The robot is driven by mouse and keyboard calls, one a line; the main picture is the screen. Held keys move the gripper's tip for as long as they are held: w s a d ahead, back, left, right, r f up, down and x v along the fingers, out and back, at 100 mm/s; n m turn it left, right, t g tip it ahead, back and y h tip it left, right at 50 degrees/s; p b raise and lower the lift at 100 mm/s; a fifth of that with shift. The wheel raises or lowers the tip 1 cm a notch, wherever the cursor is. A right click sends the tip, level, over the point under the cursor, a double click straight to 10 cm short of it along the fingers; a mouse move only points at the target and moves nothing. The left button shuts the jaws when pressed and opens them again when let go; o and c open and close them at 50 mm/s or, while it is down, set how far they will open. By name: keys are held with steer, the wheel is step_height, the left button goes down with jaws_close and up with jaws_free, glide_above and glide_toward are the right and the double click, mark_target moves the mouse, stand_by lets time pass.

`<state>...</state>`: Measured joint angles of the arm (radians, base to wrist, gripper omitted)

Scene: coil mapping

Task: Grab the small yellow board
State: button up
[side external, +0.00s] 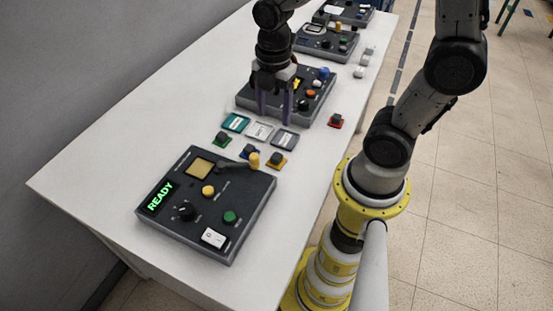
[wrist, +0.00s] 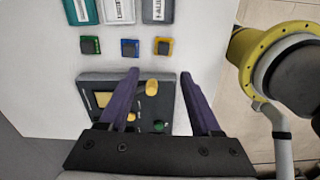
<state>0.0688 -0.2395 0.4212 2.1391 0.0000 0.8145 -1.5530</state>
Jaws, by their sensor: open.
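The small yellow board (side external: 277,160) carries a dark block and lies on the white table, just beyond the panel with the green READY display. It also shows in the wrist view (wrist: 163,47), at the right end of a row of small boards, ahead of my fingertips. My gripper (side external: 274,115) is above the table near the flat cards, farther along the table than the yellow board. In the wrist view my gripper (wrist: 160,73) has its two purple fingers wide apart, with nothing held between them.
A blue board (wrist: 130,47) and a green board (wrist: 90,45) lie left of the yellow one. A red board (side external: 336,121) lies apart. Teal (side external: 235,122), white (side external: 260,132) and grey (side external: 285,139) cards lie nearby. The READY panel (side external: 240,190) has a raised yellow-tipped lever (side external: 254,160) close to the yellow board.

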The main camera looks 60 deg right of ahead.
glide_above(277, 155)
steer(key=f, duration=0.8)
steer(key=shift+w+f, duration=0.2)
steer(key=shift+f, duration=0.05)
steer(key=shift+s+f, duration=0.15)
steer(key=shift+f, duration=1.2)
steer(key=shift+s+f, duration=0.1)
steer(key=shift+f, duration=1.25)
jaws_close()
